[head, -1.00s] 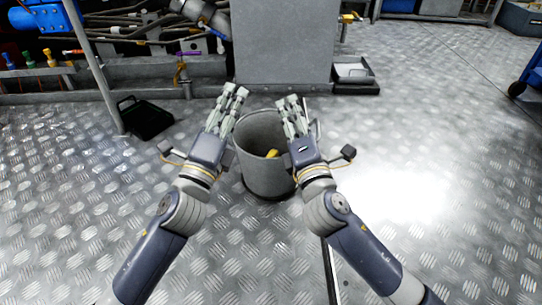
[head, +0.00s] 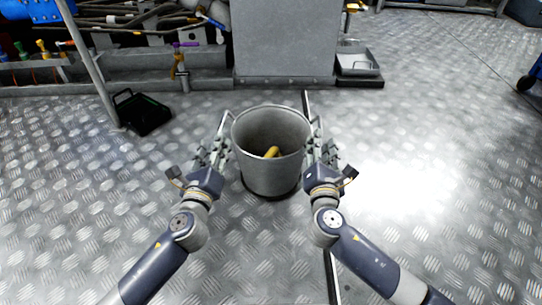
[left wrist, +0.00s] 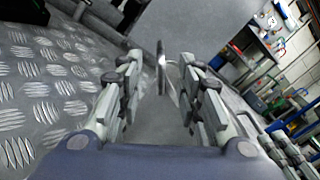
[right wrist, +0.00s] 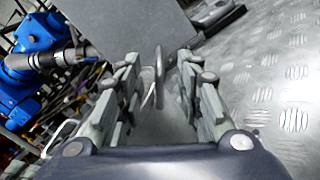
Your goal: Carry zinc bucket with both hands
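The grey zinc bucket (head: 270,178) stands upright on the metal floor in the middle of the head view, with a yellow object (head: 271,152) inside. A handle sticks out on its left side (head: 224,122) and another on its right side (head: 317,124). My left gripper (head: 216,150) is at the bucket's left side, fingers apart; a handle (left wrist: 161,70) shows between them in the left wrist view. My right gripper (head: 322,152) is at the right side, also with fingers apart around a handle (right wrist: 159,68) in the right wrist view. Contact with the handles cannot be told.
A grey cabinet (head: 284,40) stands behind the bucket. A black tray (head: 141,112) lies on the floor at left, beside a slanted pole (head: 92,65). A grey tray (head: 357,63) sits right of the cabinet. Open floor (head: 450,160) lies to the right.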

